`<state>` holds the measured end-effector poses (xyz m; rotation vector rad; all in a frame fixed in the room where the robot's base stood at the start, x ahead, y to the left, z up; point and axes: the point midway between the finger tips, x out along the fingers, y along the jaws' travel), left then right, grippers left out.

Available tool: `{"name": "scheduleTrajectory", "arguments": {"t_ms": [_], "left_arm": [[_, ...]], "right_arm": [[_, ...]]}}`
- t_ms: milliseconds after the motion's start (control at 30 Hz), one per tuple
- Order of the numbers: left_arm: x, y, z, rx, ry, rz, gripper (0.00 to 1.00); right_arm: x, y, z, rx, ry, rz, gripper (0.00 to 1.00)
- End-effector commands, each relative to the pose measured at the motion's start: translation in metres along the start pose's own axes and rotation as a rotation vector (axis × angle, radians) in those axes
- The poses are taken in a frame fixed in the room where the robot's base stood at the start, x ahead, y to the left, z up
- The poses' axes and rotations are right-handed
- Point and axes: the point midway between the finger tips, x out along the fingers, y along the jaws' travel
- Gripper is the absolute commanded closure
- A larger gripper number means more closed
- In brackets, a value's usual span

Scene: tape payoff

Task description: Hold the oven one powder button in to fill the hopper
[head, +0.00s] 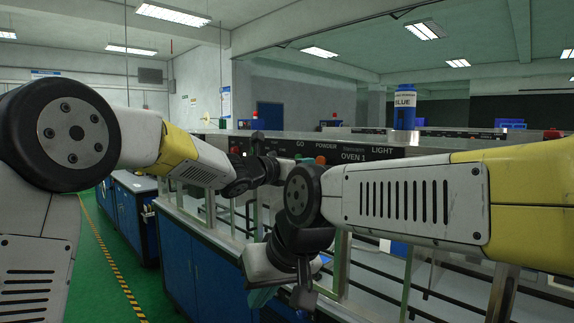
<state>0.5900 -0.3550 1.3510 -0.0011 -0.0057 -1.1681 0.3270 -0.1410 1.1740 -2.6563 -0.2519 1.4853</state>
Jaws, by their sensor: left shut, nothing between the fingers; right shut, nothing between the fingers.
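An orange-red button (321,160) shows just below the POWDER label. My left gripper (304,158) is shut and empty, its teal tip beside this button at the panel front. I cannot tell whether it touches or presses the button. A blue container marked BLUE (404,114) stands above the panel; its powder level does not show. My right gripper (263,296) is shut and empty, low in front of the bench, pointing down and well away from the panel.
Blue cabinets (190,262) run under the bench, with metal posts and rails around the oven. My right forearm hides part of the oven front. A green floor with a yellow-black line (118,275) lies open at the left.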

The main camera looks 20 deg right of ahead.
Motion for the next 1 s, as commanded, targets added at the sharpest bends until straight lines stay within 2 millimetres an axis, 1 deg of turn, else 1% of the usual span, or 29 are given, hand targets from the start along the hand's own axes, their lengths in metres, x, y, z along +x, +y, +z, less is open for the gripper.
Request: {"name": "scheduleTrajectory", "arguments": {"t_ms": [500, 600, 700, 1000], "left_arm": [[-0.077, 0.001, -0.001, -0.002, 0.003, 0.004, 1.0], [-0.085, 0.001, -0.002, -0.002, 0.003, 0.003, 1.0], [-0.088, 0.001, -0.002, -0.002, 0.004, 0.002, 1.0], [-0.089, 0.001, -0.002, -0.002, 0.004, 0.002, 1.0]], "right_arm": [[0.0, 0.0, 0.0, 0.001, -0.001, 0.0, 1.0], [0.0, 0.0, 0.0, 0.001, 0.0, 0.0, 1.0], [0.0, 0.0, 0.0, 0.001, 0.0, 0.0, 1.0], [0.0, 0.0, 0.0, 0.001, -0.001, 0.0, 1.0]]}}
